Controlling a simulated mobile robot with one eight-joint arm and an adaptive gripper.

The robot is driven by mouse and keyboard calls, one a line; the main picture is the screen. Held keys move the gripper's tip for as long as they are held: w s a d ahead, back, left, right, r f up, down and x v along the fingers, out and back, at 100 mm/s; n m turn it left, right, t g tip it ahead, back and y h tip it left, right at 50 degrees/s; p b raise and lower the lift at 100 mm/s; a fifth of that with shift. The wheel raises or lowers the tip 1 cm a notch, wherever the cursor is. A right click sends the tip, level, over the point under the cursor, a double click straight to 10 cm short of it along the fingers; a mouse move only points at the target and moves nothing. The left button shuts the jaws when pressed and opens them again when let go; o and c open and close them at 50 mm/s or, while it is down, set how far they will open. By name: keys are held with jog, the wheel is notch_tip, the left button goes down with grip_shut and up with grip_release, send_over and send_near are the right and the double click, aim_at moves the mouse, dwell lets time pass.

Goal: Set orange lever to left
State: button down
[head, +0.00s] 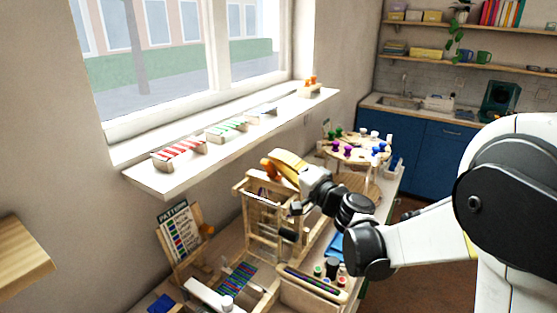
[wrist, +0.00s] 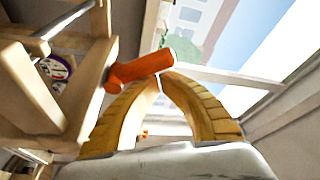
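The orange lever (head: 267,168) is at the top of the wooden frame (head: 250,188), on the left side of my gripper in the head view. In the wrist view the orange lever (wrist: 140,69) is a short thick handle, its free end pointing right and slightly up. I cannot tell whether the tips touch the lever. In the head view my gripper (head: 275,158) partly hides the frame's top.
A window sill (head: 230,134) with red, green and orange bead boards runs behind the frame. A pattern board (head: 181,240) stands to the left. A round peg stand (head: 350,150) is to the right. A pen tray (head: 312,283) and small jars lie in front.

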dwell(0.7)
jog(key=shift+r, duration=0.2)
jog(key=s+d+p, duration=0.2)
jog(key=s+d, duration=0.2)
jog(key=d, duration=0.4)
jog(key=shift+s, duration=0.4)
jog(key=shift+d, duration=0.1)
